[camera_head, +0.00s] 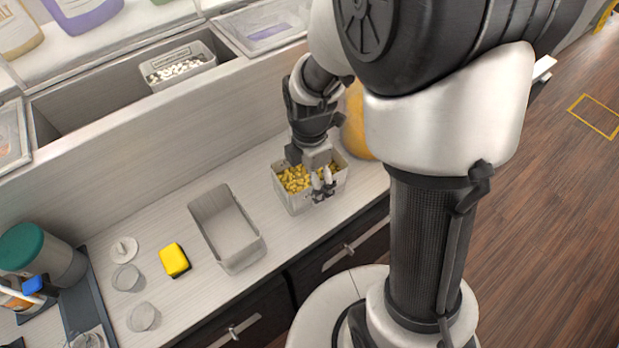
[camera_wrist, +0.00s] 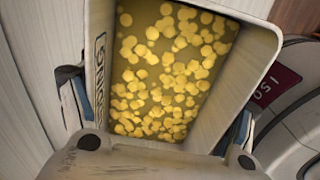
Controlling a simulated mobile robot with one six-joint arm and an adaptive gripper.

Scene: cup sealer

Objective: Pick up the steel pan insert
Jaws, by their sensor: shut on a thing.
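A light grey steel pan insert (camera_head: 294,203) stands at the right part of the counter, filled with small yellow pieces. It also fills the middle of the wrist view (camera_wrist: 255,60), with dark lettering on one inner or side wall. My gripper (camera_head: 322,188) is at the pan's near right side, with its fingers shut on the pan. In the wrist view one dark finger shows on each side of the pan. I cannot tell whether the pan's base touches the counter. Part of the pan and its contents are hidden by my gripper and wrist.
An empty grey pan (camera_head: 252,250) stands left of the held one. A yellow block (camera_head: 174,260), clear cups (camera_head: 126,277) and a teal-lidded container (camera_head: 30,250) are farther left. A bin of white pieces (camera_head: 208,62) sits in the recess behind. An orange round object (camera_head: 356,125) stands close behind.

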